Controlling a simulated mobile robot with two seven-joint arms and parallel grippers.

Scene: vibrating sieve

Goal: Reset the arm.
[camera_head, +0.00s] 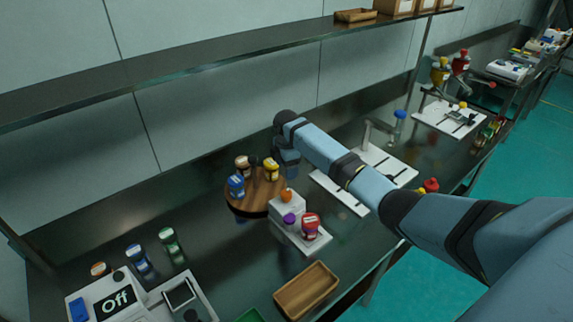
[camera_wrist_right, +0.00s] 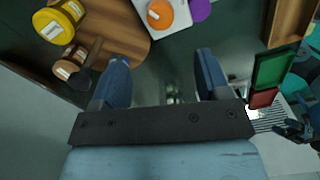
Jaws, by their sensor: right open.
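My right arm reaches in from the right of the head view over the dark bench. Its gripper (camera_head: 288,158) is at the arm's far end, pointing down behind the round wooden board (camera_head: 242,206). In the right wrist view the gripper (camera_wrist_right: 163,82) has its two blue fingers apart with nothing between them. The round board (camera_wrist_right: 135,30) and its jars lie to the upper left there. My left gripper is not in view.
Jars with blue (camera_head: 236,186) and yellow (camera_head: 271,169) labels stand on the board. A white stepped stand (camera_head: 284,206) holds a red jar (camera_head: 310,226). A wooden tray (camera_head: 306,290), an "Off" device (camera_head: 115,300) and a shelf (camera_head: 200,62) surround bare bench.

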